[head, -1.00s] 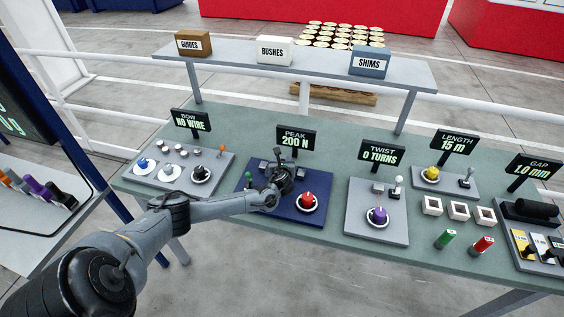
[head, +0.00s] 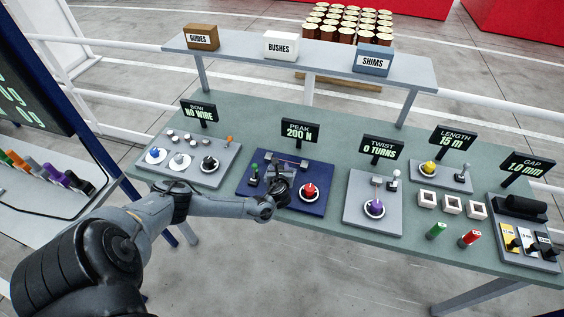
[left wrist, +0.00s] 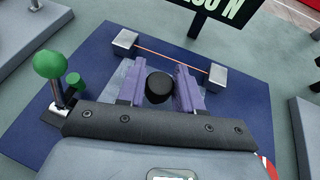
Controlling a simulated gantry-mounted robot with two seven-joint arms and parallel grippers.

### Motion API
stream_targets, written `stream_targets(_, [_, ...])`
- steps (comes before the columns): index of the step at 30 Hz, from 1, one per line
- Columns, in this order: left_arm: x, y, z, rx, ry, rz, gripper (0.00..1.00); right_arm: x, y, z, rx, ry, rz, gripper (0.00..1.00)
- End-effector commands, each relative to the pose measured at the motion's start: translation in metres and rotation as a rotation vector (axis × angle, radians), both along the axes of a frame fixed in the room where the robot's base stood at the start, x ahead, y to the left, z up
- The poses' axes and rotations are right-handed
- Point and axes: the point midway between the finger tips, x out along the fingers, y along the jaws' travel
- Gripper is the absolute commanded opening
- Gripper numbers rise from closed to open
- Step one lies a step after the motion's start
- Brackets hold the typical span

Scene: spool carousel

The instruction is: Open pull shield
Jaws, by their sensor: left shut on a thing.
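The pull station is a dark blue panel (head: 318,203) under the PEAK 200 N sign (head: 300,132). My left gripper (head: 280,184) is over its middle, left of the red button (head: 309,191). In the left wrist view, the purple fingers of my left gripper (left wrist: 159,92) are on either side of a black round knob (left wrist: 159,84), shut on it. A pale see-through sheet (left wrist: 118,80), seemingly the shield, shows in part beside the fingers; my gripper hides the rest. Beyond the knob, a thin orange wire (left wrist: 168,59) spans two grey blocks. My right gripper is not in view.
A green-topped lever (left wrist: 50,66) stands close to the left of my gripper. The bow panel (head: 190,158) is on the left, the twist panel (head: 358,212) on the right. A raised shelf (head: 235,57) with labelled boxes stands behind.

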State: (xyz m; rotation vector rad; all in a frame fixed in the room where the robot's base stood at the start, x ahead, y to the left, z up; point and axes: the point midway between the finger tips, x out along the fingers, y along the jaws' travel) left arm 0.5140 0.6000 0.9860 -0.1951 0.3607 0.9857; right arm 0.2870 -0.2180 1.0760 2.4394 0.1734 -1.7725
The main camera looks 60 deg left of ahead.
Motion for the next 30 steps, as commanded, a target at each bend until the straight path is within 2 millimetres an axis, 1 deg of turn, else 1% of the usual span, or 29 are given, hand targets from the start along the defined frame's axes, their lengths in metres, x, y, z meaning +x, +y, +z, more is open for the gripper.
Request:
stream_targets(5, [0.001, 0.000, 0.000, 0.000, -0.004, 0.000, 0.00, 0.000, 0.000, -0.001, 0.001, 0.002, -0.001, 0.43])
stream_targets(6, [0.001, 0.001, 0.000, 0.000, -0.004, 0.000, 0.38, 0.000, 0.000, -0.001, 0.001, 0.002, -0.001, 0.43])
stream_targets(8, [0.001, 0.001, 0.000, 0.000, -0.003, 0.001, 0.47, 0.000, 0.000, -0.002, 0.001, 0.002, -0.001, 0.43])
stream_targets(9, [0.001, 0.001, 0.000, 0.000, -0.003, 0.001, 0.53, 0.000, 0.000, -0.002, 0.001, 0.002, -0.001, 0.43])
stream_targets(10, [0.001, 0.001, 0.000, 0.000, -0.003, 0.001, 0.56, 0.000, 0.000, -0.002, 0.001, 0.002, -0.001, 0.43])
stream_targets(19, [0.000, 0.000, 0.001, 0.000, -0.001, 0.000, 0.56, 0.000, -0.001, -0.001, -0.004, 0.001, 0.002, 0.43])
stream_targets(23, [-0.003, -0.005, 0.004, 0.001, -0.002, -0.001, 0.56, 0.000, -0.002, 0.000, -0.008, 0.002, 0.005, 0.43])
stream_targets(26, [-0.008, -0.015, 0.008, 0.001, -0.002, -0.003, 0.56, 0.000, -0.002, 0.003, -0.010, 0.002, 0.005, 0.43])
stream_targets(30, [-0.020, -0.033, 0.019, 0.000, -0.003, -0.003, 0.56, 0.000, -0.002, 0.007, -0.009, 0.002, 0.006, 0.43])
